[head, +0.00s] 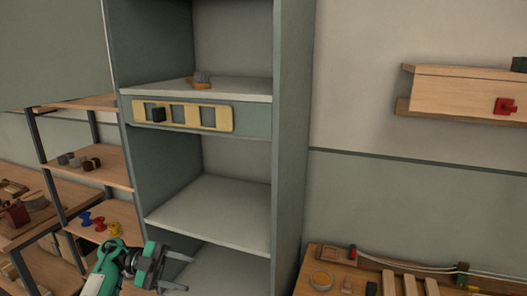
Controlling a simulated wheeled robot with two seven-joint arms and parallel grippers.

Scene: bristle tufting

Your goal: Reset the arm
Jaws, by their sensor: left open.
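My left gripper (177,272) shows at the bottom left of the head view, on a green and grey arm. Its two fingers are spread apart and point right, with nothing between them. It is in front of the lower part of a grey-green shelf cabinet (290,150), near the lower shelves. My right gripper is not in the head view.
A yellow slotted strip (222,119) with a dark block (158,114) is on the cabinet front. A small brown and grey object (200,82) lies on the shelf above. A wooden rack (100,165) stands left; a workbench (318,257) stands lower right.

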